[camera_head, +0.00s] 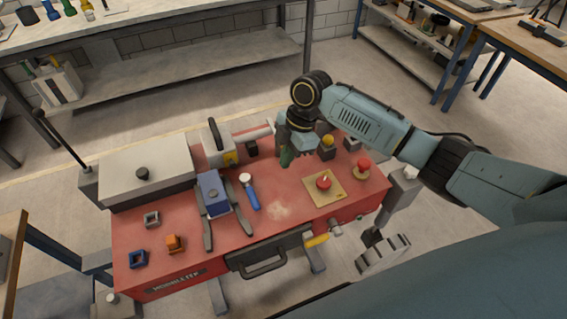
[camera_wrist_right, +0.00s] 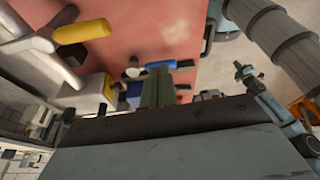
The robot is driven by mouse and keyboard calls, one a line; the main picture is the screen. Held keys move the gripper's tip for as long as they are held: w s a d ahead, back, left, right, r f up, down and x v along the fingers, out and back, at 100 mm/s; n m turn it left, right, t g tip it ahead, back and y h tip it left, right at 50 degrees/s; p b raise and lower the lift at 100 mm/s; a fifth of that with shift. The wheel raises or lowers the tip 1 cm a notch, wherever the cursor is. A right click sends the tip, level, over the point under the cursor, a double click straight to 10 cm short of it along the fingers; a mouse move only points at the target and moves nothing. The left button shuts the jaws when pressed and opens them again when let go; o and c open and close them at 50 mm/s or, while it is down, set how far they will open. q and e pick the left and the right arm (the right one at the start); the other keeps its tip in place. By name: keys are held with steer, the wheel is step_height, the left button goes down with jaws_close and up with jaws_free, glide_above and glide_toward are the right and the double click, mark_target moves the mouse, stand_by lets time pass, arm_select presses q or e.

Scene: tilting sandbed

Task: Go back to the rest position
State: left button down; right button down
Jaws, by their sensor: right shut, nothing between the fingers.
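My right arm reaches in from the right in the head view. My right gripper (camera_head: 288,156) points down over the far part of the red machine top (camera_head: 275,228). In the right wrist view its green fingers (camera_wrist_right: 158,88) are together with nothing between them. I cannot tell how far the fingertips are above the red surface. My left gripper is not in view.
Near the gripper are a yellow-topped knob (camera_head: 327,147), a red button on a tan plate (camera_head: 324,183), another red knob (camera_head: 362,167) and a blue-handled tool (camera_head: 250,193). A blue clamp-like device (camera_head: 216,192) stands left. Benches stand behind; floor right is partly open.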

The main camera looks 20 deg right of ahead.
stand_by(0.4)
steer(key=s+a+f+m+t, duration=0.1)
steer(key=s+a+f+m, duration=0.25)
steer(key=s, duration=0.35)
steer(key=s+a+f+m+t, duration=0.1)
steer(key=s+a+f+m, duration=0.1)
steer(key=s+a+m, duration=0.3)
steer(key=s+d+r+m+t+h, duration=0.1)
steer(key=s+d+r+m+h, duration=0.1)
steer(key=s+d+m, duration=0.4)
steer(key=s+d+r+m+t+h, duration=0.1)
steer(key=s+d+r+m, duration=0.2)
steer(key=s, duration=0.5)
step_height(320, 180, down, 29)
steer(key=g+b, duration=0.1)
steer(key=b, duration=0.4)
steer(key=s+d+f+g+b, duration=0.1)
steer(key=s+d+f+b, duration=0.1)
steer(key=s+f, duration=0.7)
steer(key=s+d+f+n+b, duration=0.1)
steer(key=s+f+b, duration=0.3)
steer(key=s+f, duration=0.5)
step_height(320, 180, down, 6)
steer(key=shift+d+r+g, duration=0.2)
steer(key=shift+d+g, duration=0.2)
steer(key=shift+d, duration=0.05)
